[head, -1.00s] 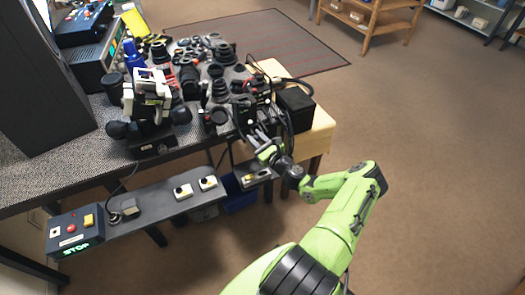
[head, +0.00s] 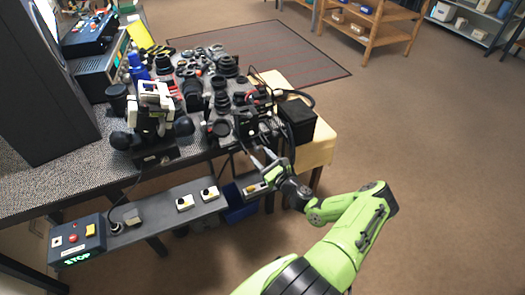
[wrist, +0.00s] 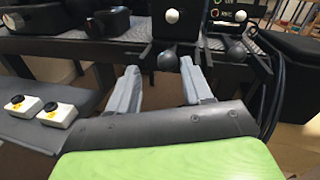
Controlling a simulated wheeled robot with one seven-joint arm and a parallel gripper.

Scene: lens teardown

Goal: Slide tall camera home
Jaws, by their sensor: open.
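My gripper (head: 262,163) is open and empty at the front edge of the bench, facing the black camera gear. In the wrist view its two grey-blue fingers (wrist: 160,78) stand apart, with a black ball knob (wrist: 167,61) just beyond and between their tips. That knob sits below a black upright body with a white button (wrist: 172,15). A second black ball (wrist: 237,50) hangs to the right, outside the fingers. A black camera unit (head: 246,126) stands at the bench's front right. I cannot tell for sure which unit is the tall camera.
A lower grey shelf carries two small white button boxes (head: 185,202) and a control box (head: 77,240) lit STOP. A white-and-black rig (head: 155,115) stands left. A black box (head: 298,118) and cables crowd the right. Open floor (head: 440,170) lies right.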

